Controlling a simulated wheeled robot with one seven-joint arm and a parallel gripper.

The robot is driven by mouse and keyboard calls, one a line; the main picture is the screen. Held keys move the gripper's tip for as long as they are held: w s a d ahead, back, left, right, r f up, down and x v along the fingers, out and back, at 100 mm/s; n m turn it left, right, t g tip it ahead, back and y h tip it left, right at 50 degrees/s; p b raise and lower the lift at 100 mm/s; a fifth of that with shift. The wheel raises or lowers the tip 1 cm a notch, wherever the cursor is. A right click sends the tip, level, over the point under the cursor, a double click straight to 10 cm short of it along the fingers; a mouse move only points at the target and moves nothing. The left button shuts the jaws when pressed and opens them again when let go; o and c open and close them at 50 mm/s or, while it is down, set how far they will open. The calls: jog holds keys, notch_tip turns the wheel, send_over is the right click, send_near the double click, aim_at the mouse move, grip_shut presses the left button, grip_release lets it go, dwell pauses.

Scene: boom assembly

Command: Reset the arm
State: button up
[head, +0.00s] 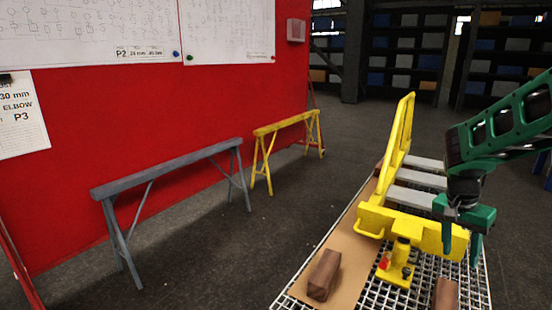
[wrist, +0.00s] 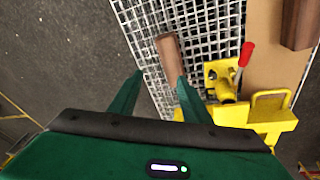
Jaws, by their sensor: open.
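My gripper (head: 476,246) is green and hangs at the right of the head view, fingers pointing down beside the yellow boom assembly (head: 426,232). In the wrist view my gripper (wrist: 158,92) has its two fingers apart with nothing held between them. A brown wooden block (wrist: 170,58) lies on the mesh beyond the fingertips. The yellow assembly also shows in the wrist view (wrist: 255,115), with a red-handled part, right of the fingers. I cannot tell whether the gripper touches anything.
A white wire-mesh table (head: 335,235) carries a tan board (head: 345,250) and a wooden block (head: 323,275). Grey bars (head: 412,198) lie behind the yellow plate. A grey trestle (head: 170,168) and a yellow trestle (head: 285,125) stand by the red wall (head: 235,95). Floor between is clear.

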jog(key=s+a+r+n+y, duration=0.1)
jog(key=s+a+n, duration=0.1)
jog(key=s, duration=1.1)
jog(key=s+a+r+n+y, duration=0.2)
jog(key=s+a, duration=0.3)
jog(key=s, duration=0.8)
jog(key=shift+s+n, duration=0.25)
jog(key=shift+n, duration=0.45)
jog(key=shift+w+f, duration=0.25)
jog(key=shift+w, duration=0.4)
